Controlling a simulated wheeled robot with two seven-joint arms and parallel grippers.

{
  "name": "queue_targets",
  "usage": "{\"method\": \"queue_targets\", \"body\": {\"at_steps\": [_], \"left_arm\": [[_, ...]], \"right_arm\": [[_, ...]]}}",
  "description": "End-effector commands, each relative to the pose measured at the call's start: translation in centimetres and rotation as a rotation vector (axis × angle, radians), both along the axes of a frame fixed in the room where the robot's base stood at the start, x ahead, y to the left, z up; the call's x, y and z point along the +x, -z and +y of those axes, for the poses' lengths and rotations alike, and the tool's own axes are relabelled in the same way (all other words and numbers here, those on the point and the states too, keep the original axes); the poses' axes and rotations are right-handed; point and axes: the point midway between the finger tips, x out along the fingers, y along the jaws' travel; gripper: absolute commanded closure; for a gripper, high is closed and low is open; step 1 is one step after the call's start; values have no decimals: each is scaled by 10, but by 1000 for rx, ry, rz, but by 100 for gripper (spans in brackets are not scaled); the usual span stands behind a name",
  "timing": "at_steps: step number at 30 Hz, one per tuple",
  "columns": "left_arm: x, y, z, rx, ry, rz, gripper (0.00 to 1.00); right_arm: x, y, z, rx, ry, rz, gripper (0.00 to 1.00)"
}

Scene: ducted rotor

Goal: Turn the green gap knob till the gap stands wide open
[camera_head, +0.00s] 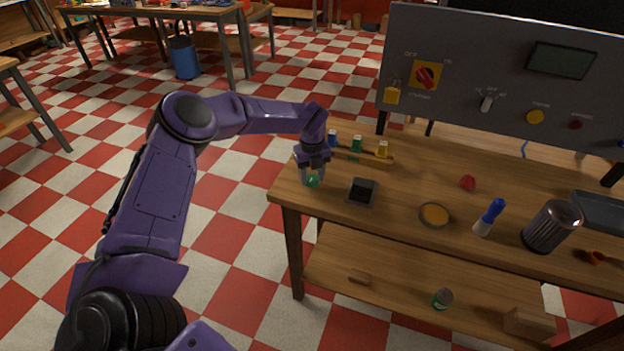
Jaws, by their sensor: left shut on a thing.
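The green gap knob (314,181) shows as a small green piece at the left end of the wooden workbench. My left gripper (313,177) points down over it, with its fingers shut on it. The fingers and wrist hide part of the knob and most of what it is mounted on. The gap itself cannot be made out at this size. My right gripper is not in view.
A grey control panel (480,60) rises behind.

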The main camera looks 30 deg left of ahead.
Motion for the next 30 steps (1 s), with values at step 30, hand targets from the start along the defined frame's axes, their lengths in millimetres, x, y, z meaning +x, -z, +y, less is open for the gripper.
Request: {"method": "queue_targets", "body": {"at_steps": [30], "left_arm": [[1,-1,-1,2,964,-3,85]], "right_arm": [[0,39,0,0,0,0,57]]}}
